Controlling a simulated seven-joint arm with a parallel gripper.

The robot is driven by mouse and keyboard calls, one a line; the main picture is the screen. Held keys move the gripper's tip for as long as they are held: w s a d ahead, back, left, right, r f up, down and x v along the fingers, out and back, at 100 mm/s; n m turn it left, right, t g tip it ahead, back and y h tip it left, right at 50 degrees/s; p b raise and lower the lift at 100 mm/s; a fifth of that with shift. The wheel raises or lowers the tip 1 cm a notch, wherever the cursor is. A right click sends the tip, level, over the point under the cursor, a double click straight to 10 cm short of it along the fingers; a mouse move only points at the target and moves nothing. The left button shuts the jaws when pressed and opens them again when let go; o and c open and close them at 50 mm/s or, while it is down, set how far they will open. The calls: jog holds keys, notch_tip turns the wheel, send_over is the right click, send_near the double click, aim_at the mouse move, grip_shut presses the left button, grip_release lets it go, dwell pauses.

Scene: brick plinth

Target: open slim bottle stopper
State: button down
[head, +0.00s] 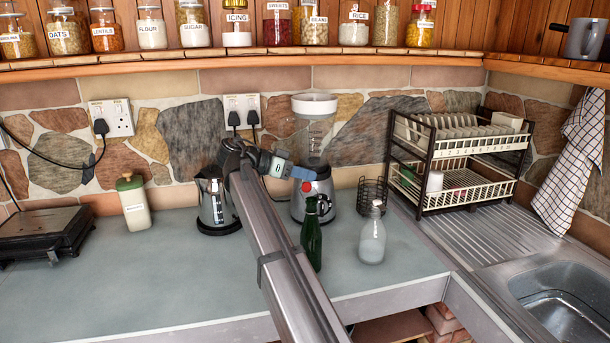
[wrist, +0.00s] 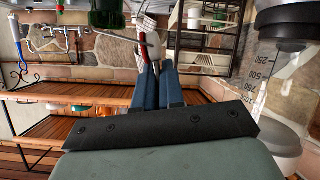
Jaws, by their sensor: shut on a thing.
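The slim dark green bottle (head: 311,240) stands upright on the grey worktop, right of my arm. My gripper (head: 303,176), with blue fingers, is just above the bottle's mouth. In the wrist view my fingers (wrist: 157,66) are close together around a small red piece (wrist: 143,51), which appears to be the stopper. This red piece (head: 306,187) also shows below the fingers in the head view. I cannot tell whether it still touches the bottle's neck.
A clear bottle with white contents (head: 372,238) stands close on the right. A blender (head: 316,195) and kettle (head: 214,200) stand behind. A wire basket (head: 371,194) and dish rack (head: 465,160) are further right. The worktop's front left is clear.

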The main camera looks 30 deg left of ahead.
jog(key=c, duration=1.3)
grip_release()
jog(key=shift+a, duration=0.1)
jog(key=v, duration=1.3)
jog(key=shift+s+a+r, duration=0.15)
jog(key=shift+s+a, duration=0.05)
jog(key=shift+s, duration=0.15)
